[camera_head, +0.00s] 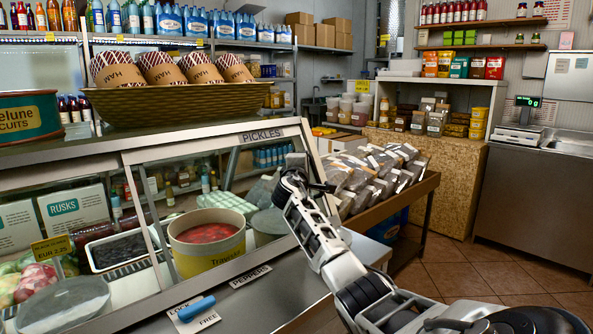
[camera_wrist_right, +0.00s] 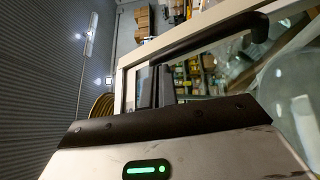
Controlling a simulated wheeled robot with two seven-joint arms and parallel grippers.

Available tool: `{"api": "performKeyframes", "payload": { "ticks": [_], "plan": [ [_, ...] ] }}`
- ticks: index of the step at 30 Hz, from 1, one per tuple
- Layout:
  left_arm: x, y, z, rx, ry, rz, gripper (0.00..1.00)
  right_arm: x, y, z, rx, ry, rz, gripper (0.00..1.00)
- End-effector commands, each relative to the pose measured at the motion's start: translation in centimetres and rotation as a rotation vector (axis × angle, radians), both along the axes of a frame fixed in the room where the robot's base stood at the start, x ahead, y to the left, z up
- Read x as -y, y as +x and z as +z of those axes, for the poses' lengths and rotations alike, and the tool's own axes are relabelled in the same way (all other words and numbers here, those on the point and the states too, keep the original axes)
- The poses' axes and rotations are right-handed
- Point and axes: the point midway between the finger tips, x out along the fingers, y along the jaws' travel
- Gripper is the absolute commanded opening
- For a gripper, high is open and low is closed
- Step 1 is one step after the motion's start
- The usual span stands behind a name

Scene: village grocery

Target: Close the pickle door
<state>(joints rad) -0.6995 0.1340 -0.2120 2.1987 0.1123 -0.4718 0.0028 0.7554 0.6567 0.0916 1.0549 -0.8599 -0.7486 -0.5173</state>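The label PICKLES sits on the top rail of a white-framed glass door (camera_head: 262,135) at the right of the display case. Its slanted frame and glass front a tub of red peppers (camera_head: 207,235). I cannot tell how far the door stands open. My right gripper (camera_head: 291,181) is at the right end of this frame, close to its right post; contact is unclear. In the right wrist view a black bar handle (camera_wrist_right: 215,36) runs along a white frame, beyond my gripper's dark fingers (camera_wrist_right: 163,84). Their gap is not clear. My left gripper is not in view.
A blue lever (camera_head: 197,308) lies on a LOCK/FREE plate on the counter's front ledge, near a PEPPERS label (camera_head: 250,277). A woven basket (camera_head: 175,104) with ham packs stands on the case top. A rack of bagged goods (camera_head: 375,175) is just behind my right arm.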

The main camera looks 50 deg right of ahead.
Motion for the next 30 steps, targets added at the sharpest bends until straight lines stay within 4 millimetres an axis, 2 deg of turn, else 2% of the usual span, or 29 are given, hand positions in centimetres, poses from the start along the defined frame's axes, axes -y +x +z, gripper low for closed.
{"api": "performKeyframes", "payload": {
  "ticks": [2,7,18,24,30],
  "plan": [
    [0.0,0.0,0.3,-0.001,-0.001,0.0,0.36,-0.8,0.1,0.2,0.002,-0.001,-0.003,0.0],
    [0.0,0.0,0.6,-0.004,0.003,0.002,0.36,-4.6,1.2,-0.1,0.001,-0.001,0.011,0.0],
    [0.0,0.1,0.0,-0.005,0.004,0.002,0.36,-11.1,-2.3,-0.9,0.002,-0.001,0.011,0.0],
    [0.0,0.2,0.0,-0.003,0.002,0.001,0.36,-12.9,-3.2,-1.0,0.0,-0.001,0.01,0.0],
    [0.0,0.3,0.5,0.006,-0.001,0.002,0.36,-13.1,-3.3,-0.9,-0.001,-0.002,0.008,0.0]
  ]
}}
